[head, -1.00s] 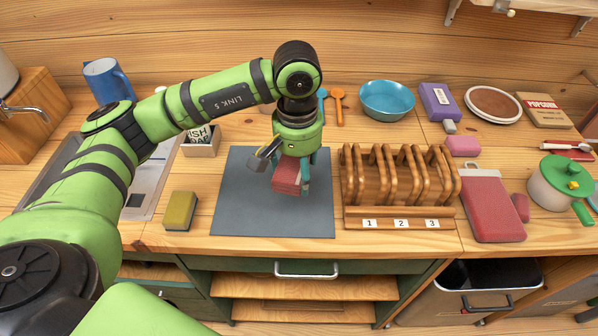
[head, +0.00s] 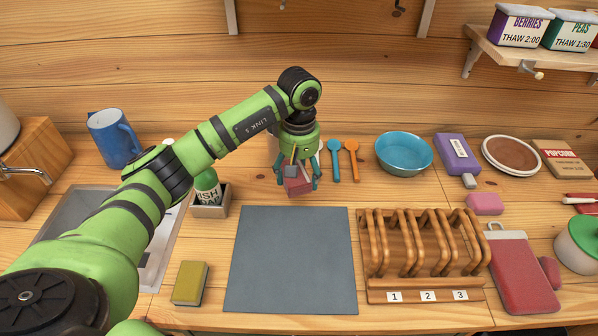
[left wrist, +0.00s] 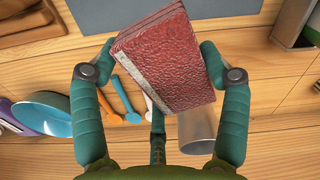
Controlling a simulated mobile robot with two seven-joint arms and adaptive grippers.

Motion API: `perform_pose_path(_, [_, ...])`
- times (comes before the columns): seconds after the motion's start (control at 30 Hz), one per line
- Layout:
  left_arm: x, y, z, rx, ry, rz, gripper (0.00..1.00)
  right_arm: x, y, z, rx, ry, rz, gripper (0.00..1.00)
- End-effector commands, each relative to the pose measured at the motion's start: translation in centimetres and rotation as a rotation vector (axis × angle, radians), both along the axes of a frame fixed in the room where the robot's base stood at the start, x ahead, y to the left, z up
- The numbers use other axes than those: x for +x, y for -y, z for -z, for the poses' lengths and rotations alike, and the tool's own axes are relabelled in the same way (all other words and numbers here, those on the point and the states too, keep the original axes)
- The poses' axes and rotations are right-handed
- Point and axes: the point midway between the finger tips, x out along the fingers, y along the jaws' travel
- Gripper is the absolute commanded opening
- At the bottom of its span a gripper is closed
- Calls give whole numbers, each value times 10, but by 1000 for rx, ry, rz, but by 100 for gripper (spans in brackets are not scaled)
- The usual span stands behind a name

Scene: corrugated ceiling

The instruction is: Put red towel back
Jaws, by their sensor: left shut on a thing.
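The red towel (left wrist: 172,62) is a folded, textured red block with a pale strip along one edge, seen large in the left wrist view. My left gripper (head: 298,182) is shut on it, with green fingers on both sides. In the head view the towel (head: 297,187) shows small between the fingers, over the counter behind the grey mat (head: 291,260). Whether it touches the counter is hard to tell. My right gripper is not in view.
A wooden rack (head: 421,250) with slots labelled 1, 2, 3 stands right of the mat. Blue and orange spoons (head: 351,160) and a blue bowl (head: 404,154) lie right of the gripper. The mat is bare.

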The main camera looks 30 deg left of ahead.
Motion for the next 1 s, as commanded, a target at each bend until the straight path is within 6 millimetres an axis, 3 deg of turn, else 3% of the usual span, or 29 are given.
perform_pose_path(0.7, [0,-1,72,1,-1,-1,38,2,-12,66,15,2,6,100])
perform_pose_path(1.0, [0,0,82,1,0,0,38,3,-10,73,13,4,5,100])
